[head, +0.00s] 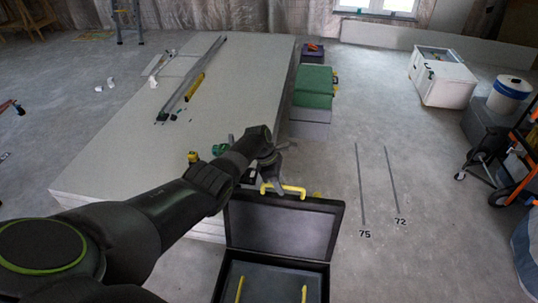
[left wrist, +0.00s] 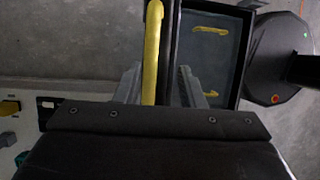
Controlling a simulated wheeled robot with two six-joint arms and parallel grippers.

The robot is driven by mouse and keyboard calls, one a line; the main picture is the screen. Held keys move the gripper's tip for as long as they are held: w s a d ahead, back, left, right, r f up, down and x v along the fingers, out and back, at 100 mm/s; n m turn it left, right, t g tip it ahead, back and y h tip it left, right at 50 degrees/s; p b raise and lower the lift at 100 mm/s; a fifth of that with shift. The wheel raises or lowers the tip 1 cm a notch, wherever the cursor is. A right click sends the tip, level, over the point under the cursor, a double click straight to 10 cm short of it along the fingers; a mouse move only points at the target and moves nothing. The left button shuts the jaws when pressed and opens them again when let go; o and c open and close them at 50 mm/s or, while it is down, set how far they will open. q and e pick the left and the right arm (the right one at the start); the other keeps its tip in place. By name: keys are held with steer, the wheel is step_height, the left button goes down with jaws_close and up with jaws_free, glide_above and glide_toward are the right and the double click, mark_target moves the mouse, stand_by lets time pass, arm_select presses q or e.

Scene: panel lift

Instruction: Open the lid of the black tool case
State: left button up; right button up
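The black tool case stands on the floor at the bottom of the head view. Its lid (head: 284,226) is raised, with the dark inner face showing and a yellow handle (head: 284,189) on its top edge. Inside the base is a dark grey tray (head: 270,285) with two yellow grips; the tray also shows in the left wrist view (left wrist: 212,65). My left gripper (head: 273,158) is just above and behind the lid's top edge. Its fingers are apart in the left wrist view (left wrist: 160,88), with the yellow handle (left wrist: 152,50) appearing between them. My right gripper is not in view.
A low stack of pale panels (head: 150,130) fills the left, with long rails (head: 195,78) on top. A green box (head: 313,86) on a grey one stands behind the case. Floor to the right is clear up to a white cabinet (head: 442,80) and an orange cart (head: 520,170).

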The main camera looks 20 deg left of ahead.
arm_select(q)
steer(key=p+v, duration=0.2)
steer(key=v, duration=1.2)
steer(key=shift+r, duration=0.25)
